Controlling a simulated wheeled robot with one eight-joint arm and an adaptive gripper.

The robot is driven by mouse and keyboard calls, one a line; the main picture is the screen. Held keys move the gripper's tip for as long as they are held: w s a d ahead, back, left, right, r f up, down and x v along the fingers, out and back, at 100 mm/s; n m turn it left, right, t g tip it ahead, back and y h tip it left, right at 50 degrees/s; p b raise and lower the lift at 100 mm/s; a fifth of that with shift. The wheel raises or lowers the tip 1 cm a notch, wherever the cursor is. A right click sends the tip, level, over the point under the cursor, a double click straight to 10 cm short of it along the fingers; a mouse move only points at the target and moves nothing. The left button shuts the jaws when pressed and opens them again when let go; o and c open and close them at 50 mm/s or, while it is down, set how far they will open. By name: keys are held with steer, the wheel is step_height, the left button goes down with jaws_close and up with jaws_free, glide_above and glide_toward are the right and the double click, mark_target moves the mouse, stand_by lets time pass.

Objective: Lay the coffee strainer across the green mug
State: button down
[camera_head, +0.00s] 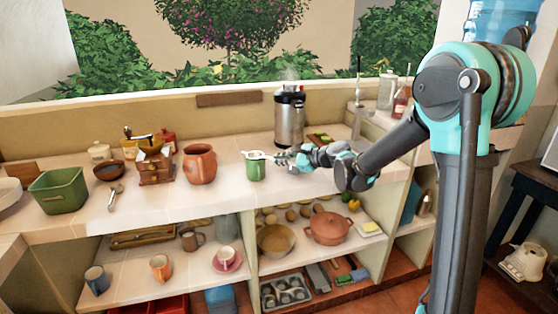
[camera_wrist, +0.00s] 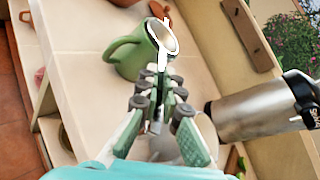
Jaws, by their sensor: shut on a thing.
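The green mug (camera_head: 256,171) stands upright on the counter, in front of and to the left of the steel urn. In the wrist view the mug (camera_wrist: 131,57) shows its handle on the left. The coffee strainer (camera_wrist: 164,35) has a pale rim and lies over the mug's mouth. In the head view the strainer (camera_head: 254,154) shows as a small pale shape at the mug's top. My gripper (camera_wrist: 160,88) is shut on the strainer's handle, to the right of the mug in the head view (camera_head: 280,158). I cannot tell whether the strainer touches the rim.
The steel urn (camera_head: 289,118) stands behind my gripper and shows close on the right in the wrist view (camera_wrist: 255,110). A terracotta pot (camera_head: 200,165) stands left of the mug. A wooden coffee grinder (camera_head: 155,168) is farther left. The counter in front of the mug is clear.

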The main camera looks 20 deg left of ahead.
stand_by(0.3)
steer(key=c, duration=1.6)
jaws_free()
steer(key=v, duration=1.2)
